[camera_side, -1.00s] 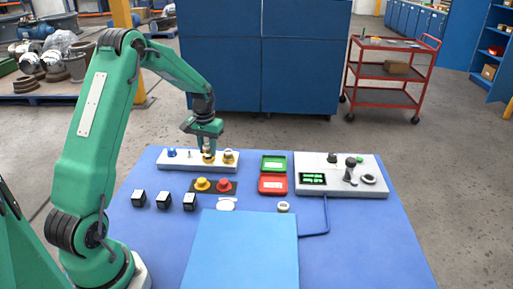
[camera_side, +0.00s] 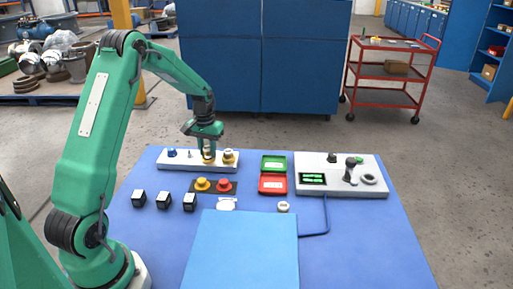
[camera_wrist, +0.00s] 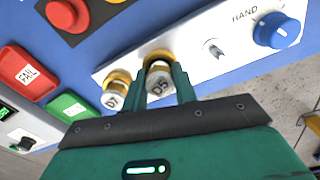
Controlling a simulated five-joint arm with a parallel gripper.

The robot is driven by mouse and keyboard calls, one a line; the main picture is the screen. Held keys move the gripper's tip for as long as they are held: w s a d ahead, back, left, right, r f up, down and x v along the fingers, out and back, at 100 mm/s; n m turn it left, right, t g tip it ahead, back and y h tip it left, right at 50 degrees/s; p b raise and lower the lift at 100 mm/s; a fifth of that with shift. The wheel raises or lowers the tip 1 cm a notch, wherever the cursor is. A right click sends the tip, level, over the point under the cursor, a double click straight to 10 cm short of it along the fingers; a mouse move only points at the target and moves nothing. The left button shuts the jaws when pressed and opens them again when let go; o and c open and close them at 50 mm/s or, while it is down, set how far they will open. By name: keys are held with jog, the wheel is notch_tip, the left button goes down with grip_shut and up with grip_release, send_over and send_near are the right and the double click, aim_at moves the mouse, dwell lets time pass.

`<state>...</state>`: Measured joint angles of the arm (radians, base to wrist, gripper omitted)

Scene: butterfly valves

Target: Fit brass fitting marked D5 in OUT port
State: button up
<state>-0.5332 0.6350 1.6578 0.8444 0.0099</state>
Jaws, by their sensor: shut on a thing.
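The brass fitting marked D5 (camera_wrist: 158,82) stands between my gripper's two green fingers (camera_wrist: 160,92), which are shut on it. It is still at the white panel, with a brass ring behind it. In the side view my gripper (camera_side: 208,147) points down over the long white panel block, and the fitting's brass base (camera_side: 208,159) shows below the fingers. A second brass fitting (camera_wrist: 114,93), its mark only partly readable, stands beside it, apart from the fingers; it also shows in the side view (camera_side: 229,156). I cannot read any OUT label.
A blue HAND knob (camera_wrist: 277,31) and a small toggle (camera_wrist: 213,47) share the panel. Green (camera_side: 274,163) and red (camera_side: 272,184) trays lie to its right. Further right is a white station (camera_side: 345,190) with a display, upright lever and round ring. Yellow and red buttons (camera_side: 213,186) sit in front.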

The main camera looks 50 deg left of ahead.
jog(key=shift+s+f, duration=0.1)
jog(key=shift+f, duration=0.8)
dwell(0.8)
jog(key=o, duration=0.8)
jog(key=shift+c, duration=1)
jog(key=shift+r, duration=0.6)
jog(key=shift+o, duration=1)
jog(key=shift+r, duration=3.35)
